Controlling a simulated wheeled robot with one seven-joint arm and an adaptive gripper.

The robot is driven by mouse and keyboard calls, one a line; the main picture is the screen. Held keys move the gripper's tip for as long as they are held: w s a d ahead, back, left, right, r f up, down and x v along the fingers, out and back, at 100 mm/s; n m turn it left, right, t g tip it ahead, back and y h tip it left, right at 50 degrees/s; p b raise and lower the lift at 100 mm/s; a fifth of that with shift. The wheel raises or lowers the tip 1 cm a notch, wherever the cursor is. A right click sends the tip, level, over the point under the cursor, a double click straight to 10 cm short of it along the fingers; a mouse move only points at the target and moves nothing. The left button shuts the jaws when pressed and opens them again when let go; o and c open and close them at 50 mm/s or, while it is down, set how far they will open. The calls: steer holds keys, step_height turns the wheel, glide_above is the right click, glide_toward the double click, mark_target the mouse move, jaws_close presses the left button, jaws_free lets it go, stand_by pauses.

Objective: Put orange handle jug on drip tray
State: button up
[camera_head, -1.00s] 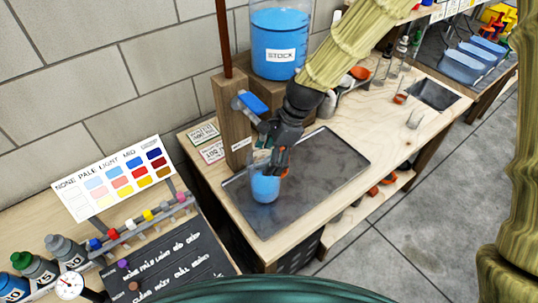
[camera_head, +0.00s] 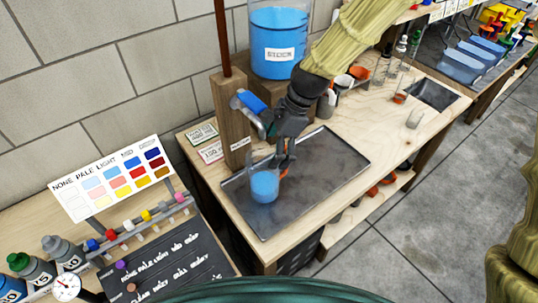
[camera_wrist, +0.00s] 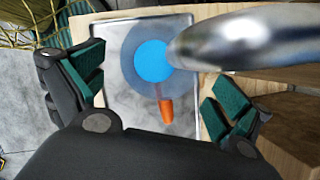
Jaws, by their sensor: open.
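The jug (camera_head: 264,187) with blue liquid stands upright on the dark metal drip tray (camera_head: 325,165), below the tap (camera_head: 250,121). In the wrist view the jug (camera_wrist: 152,62) is seen from above, with its orange handle (camera_wrist: 166,110) pointing toward my gripper. My gripper (camera_head: 284,165) is right behind the jug at handle height in the head view. In the wrist view my gripper (camera_wrist: 160,105) is open, with its green-padded fingers spread on both sides of the handle and apart from it. The metal spout (camera_wrist: 235,35) hides part of the jug's rim.
A large STOCK tank (camera_head: 278,45) of blue liquid stands behind the tap's wooden post (camera_head: 232,125). Small cards (camera_head: 203,135) lie left of the post. Cups (camera_head: 358,72) and glassware stand at the back right. The tray's right part is bare.

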steer(key=b+v, duration=0.1)
steer(key=v, duration=0.8)
steer(key=shift+b, duration=0.35)
